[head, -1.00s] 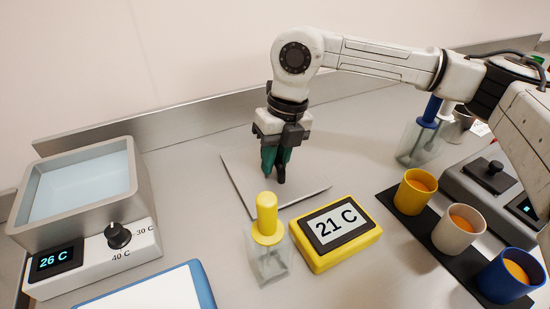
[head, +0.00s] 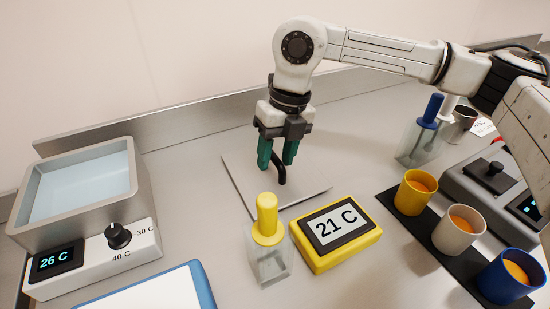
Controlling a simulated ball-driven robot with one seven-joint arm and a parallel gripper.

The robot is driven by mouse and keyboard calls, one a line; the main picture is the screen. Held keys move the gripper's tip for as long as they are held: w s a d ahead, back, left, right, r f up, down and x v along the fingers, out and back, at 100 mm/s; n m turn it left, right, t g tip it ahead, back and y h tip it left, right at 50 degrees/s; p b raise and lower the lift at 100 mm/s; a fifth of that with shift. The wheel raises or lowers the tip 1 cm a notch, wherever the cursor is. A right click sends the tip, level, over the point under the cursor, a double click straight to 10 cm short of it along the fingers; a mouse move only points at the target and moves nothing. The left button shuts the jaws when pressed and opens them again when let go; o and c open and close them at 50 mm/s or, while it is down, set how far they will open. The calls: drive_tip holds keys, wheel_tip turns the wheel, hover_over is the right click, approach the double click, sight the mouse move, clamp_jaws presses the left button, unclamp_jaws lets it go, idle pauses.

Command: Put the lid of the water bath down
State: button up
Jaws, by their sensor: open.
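The lid (head: 305,188) is a flat grey plate with a black upright handle (head: 282,168). It lies on the bench in the middle, behind the yellow thermometer. My gripper (head: 277,164) is right above the lid, with its green fingers apart around or just above the handle; I cannot tell if either finger touches it. The water bath (head: 143,185) stands at the left, uncovered, with pale blue water in it. Its display (head: 56,260) reads 26 C, and a black knob (head: 118,236) sits beside it.
A yellow-topped clear holder (head: 267,245) and a yellow thermometer (head: 336,232) reading 21 C stand in front of the lid. Yellow, beige and blue cups (head: 415,192) stand on a black mat at right. A blue-handled tool in a clear holder (head: 418,143) stands behind. A blue-edged tablet (head: 203,285) lies in front.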

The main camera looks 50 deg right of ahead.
wheel_tip(320, 180, up, 10)
drive_tip(key=d, duration=0.2)
drive_tip(key=shift+s+r, duration=0.2)
drive_tip(key=shift+s, duration=0.2)
